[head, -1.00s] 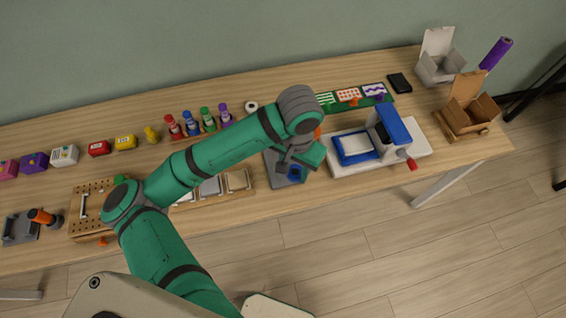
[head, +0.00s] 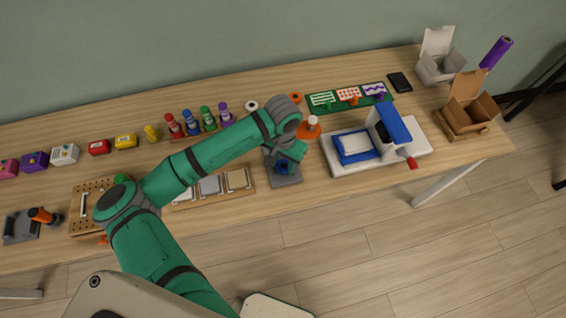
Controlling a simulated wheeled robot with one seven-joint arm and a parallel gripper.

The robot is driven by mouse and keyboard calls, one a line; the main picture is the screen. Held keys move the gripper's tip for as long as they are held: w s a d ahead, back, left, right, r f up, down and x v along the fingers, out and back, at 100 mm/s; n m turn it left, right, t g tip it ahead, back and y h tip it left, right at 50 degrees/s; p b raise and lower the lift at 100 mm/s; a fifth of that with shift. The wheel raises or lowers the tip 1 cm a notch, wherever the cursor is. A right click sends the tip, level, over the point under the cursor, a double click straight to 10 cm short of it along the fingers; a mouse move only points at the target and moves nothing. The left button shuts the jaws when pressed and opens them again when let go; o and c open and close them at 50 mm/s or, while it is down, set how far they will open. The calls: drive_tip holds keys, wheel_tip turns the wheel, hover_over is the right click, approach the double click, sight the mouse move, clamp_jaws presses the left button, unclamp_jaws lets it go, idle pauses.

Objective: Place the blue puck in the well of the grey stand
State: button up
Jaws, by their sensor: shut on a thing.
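The grey stand (head: 287,181) lies on the table right of the tray of small panels, partly covered by my gripper. My gripper (head: 285,162) is over the stand and shut on the blue puck (head: 282,166). Only a small part of the puck shows, below the green hand. The well is hidden, and I cannot tell whether the puck is in it or just above it.
A white and blue machine (head: 375,145) with a red knob stands close on the right. A white and orange bottle (head: 309,128) is just behind my gripper. A wooden tray of panels (head: 211,195) lies to the left. Paint bottles (head: 190,124) stand behind my arm.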

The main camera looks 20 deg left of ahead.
drive_tip(key=shift+f, duration=0.25)
